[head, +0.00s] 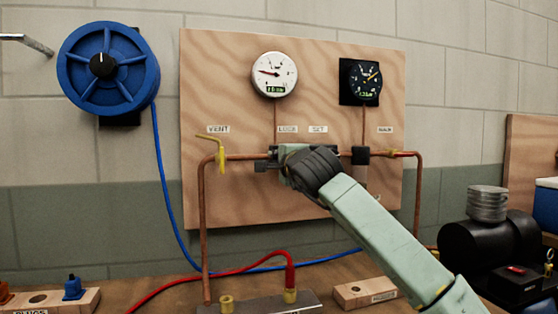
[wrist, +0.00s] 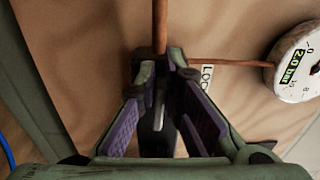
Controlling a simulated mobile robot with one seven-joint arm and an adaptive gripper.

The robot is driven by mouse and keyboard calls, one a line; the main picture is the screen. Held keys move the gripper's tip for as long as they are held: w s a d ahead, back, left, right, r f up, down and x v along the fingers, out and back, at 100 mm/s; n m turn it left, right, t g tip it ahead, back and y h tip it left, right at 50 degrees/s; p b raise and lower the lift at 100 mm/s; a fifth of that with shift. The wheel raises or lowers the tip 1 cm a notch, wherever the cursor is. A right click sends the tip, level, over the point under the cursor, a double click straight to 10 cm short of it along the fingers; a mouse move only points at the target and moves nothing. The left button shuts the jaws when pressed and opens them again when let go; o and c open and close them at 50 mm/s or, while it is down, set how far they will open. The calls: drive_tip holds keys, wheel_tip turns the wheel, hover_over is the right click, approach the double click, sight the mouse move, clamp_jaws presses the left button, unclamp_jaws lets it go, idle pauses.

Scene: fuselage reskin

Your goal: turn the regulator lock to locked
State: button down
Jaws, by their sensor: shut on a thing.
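The regulator (head: 262,165) sits on the copper pipe of the plywood board, below the LOCK label (head: 287,129) and the white gauge. My gripper (head: 287,160) reaches it from the lower right and covers most of it in the head view. In the wrist view my gripper (wrist: 164,72) has its two purple-padded fingers close around a dark part with a grey bar, which looks like the regulator lock (wrist: 158,112). The fingers are shut on it. Its turned position is hard to tell because the fingers hide much of it.
A yellow vent handle (head: 212,138) stands left of the regulator. The white gauge (head: 274,74) and a black gauge (head: 362,80) are above. A blue hose reel (head: 108,68) hangs at left. A black compressor (head: 490,245) stands at right. Red and blue hoses cross the bench below.

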drive_tip(key=shift+a+f, duration=0.1)
drive_tip(key=shift+f, duration=0.25)
drive_tip(key=c, duration=1.8)
unclamp_jaws()
drive_tip(key=shift+c, duration=0.2)
drive_tip(key=shift+o, duration=0.6)
drive_tip(key=shift+r, duration=0.2)
drive_tip(key=v, duration=1.2)
